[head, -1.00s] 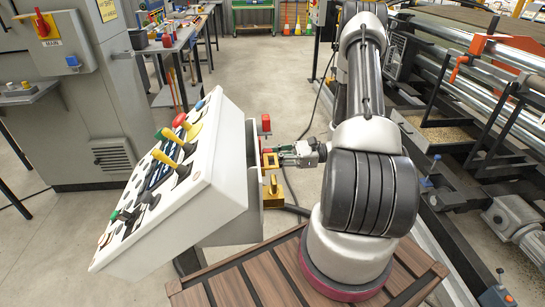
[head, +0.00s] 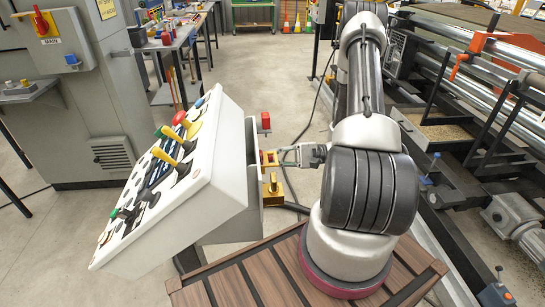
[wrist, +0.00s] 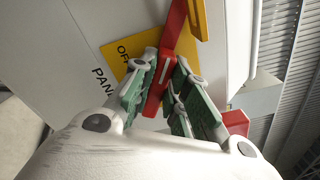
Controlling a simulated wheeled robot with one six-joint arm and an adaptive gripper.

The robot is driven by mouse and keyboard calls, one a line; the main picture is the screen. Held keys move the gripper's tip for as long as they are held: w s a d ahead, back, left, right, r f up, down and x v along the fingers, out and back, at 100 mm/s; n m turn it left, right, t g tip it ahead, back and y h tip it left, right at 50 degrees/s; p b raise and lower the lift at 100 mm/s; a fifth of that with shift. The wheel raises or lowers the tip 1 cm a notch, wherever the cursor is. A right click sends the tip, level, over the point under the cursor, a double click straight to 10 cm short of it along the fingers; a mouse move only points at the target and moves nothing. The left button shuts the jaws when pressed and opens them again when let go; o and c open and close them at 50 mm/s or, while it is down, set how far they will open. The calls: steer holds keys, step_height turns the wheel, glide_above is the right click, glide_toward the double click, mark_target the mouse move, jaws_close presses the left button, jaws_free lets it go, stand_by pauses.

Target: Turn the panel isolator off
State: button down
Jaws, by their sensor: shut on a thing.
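The panel isolator is on the side of the white sloped control panel (head: 228,180). Its red handle (wrist: 176,28) lies across a yellow plate (wrist: 118,58) marked "OFF" in the wrist view. The handle runs at a slant, from the top of the picture down between my fingers. My gripper (wrist: 163,72) is shut on the handle, with a green-padded finger on each side. In the head view my gripper (head: 288,157) reaches in from the right to the panel's side. The panel hides most of the isolator there.
A grey cabinet with another red-and-yellow switch (head: 42,24) stands at the left. Roller machinery (head: 470,90) is at the right. Floor is clear behind the panel.

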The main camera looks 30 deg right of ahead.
steer(key=n, duration=0.6)
steer(key=shift+s+f+n, duration=0.15)
steer(key=shift+f+n, duration=0.15)
steer(key=shift+f, duration=0.1)
stand_by(0.4)
steer(key=c, duration=1.4)
jaws_free()
steer(key=v, duration=1.2)
